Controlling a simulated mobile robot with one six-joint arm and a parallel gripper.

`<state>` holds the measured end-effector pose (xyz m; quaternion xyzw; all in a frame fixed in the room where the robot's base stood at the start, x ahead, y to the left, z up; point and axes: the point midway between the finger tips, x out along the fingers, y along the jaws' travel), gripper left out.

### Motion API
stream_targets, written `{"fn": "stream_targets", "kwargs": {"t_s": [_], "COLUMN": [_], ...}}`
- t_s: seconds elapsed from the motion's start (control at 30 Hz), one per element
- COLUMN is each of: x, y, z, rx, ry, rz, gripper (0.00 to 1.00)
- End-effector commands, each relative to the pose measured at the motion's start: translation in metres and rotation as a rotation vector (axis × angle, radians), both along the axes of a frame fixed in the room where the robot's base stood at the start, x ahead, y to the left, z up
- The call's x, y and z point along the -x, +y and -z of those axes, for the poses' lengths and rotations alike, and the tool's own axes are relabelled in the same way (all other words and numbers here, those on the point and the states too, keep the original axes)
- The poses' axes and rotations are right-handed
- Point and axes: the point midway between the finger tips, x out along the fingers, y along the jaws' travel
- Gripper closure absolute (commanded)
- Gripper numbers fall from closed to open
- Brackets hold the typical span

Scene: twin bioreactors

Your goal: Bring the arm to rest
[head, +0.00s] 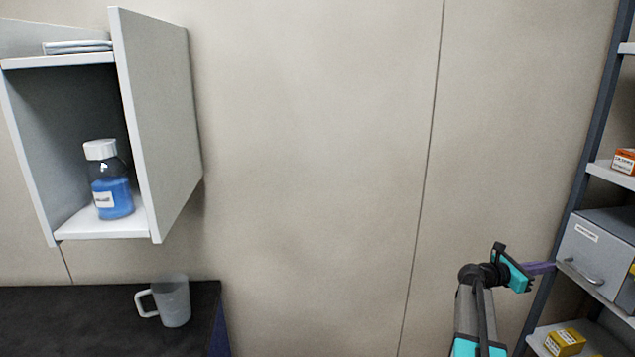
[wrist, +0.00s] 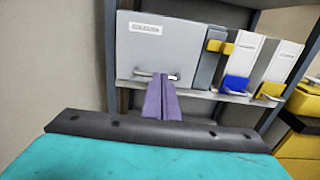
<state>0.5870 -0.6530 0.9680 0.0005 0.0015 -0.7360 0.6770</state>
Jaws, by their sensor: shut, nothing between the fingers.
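My gripper (head: 551,267) is at the lower right of the head view, at the end of my raised arm. Its purple fingers point right, toward the shelf rack. In the wrist view my gripper (wrist: 159,80) has its two fingers together, with nothing between them. The fingertips overlap the handle of a grey labelled drawer box (wrist: 143,52); I cannot tell whether they touch it. The same drawer box (head: 592,249) stands on the rack in the head view.
The rack (head: 597,125) also bears an orange box (head: 624,161) and yellow boxes (head: 565,341). A wall cabinet (head: 160,115) at left holds a blue-filled bottle (head: 113,197). A mug (head: 172,302) stands on the dark counter (head: 60,320). The wall between is bare.

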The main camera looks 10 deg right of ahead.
Motion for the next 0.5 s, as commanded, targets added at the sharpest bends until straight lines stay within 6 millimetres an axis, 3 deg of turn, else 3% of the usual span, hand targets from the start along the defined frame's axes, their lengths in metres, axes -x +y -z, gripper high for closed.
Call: {"fn": "stream_targets", "kwargs": {"t_s": [0.17, 0.3, 0.5], "x": [-0.038, -0.064, -0.080], "y": [0.039, 0.083, 0.148], "z": [0.039, 0.086, 0.161], "rx": [-0.028, -0.062, -0.160], "ry": [0.040, 0.085, 0.123], "rz": [-0.066, -0.128, -0.194], "gripper": [1.00, 1.00, 1.00]}}
